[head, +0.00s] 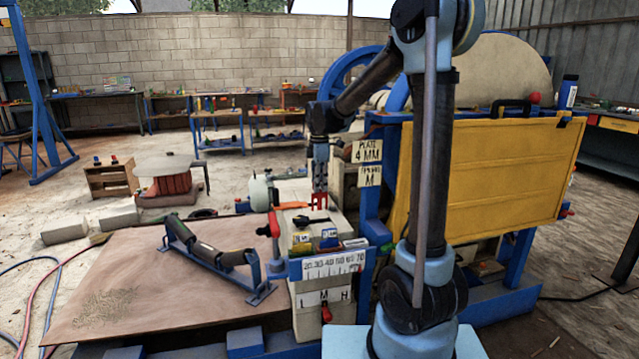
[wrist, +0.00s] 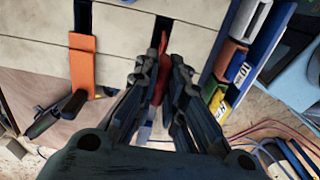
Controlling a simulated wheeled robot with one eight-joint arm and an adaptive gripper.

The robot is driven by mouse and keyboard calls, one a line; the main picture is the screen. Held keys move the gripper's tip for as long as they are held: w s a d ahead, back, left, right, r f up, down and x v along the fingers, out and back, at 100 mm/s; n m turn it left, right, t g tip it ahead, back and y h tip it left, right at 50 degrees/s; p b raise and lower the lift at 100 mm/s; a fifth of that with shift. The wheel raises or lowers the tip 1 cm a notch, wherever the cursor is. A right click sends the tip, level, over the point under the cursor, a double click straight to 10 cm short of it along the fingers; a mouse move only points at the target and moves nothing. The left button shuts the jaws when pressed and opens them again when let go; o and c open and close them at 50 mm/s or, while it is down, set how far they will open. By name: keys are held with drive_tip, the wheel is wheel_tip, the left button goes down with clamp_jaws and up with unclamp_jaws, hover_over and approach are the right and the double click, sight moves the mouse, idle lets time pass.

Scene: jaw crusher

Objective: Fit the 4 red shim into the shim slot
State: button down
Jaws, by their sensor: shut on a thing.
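My gripper (head: 320,182) is shut on the red shim (head: 319,201), which hangs below the fingers above the cream block top of the crusher. In the wrist view the red shim (wrist: 161,62) shows between the fingers of my gripper (wrist: 162,72). Its upper end in the picture lies close to a dark slot (wrist: 163,28) in the cream top. I cannot tell whether the shim's tip is inside the slot or above it. A second dark slot (wrist: 81,17) lies to the left, with an orange piece (wrist: 84,62) at it.
A blue rack (wrist: 262,62) with several coloured blocks stands at the right in the wrist view. A black handle (wrist: 62,112) is at the left. In the head view, a scale plate (head: 327,266) is on the front, and a yellow panel (head: 487,180) stands to the right.

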drive_tip(key=shift+f, duration=0.8)
drive_tip(key=shift+f, duration=0.35)
drive_tip(key=shift+f, duration=0.35)
drive_tip(key=shift+f, duration=0.35)
drive_tip(key=shift+f, duration=4)
drive_tip(key=c, duration=1.6)
unclamp_jaws()
wheel_tip(320, 180, up, 12)
drive_tip(key=shift+a+f, duration=0.1)
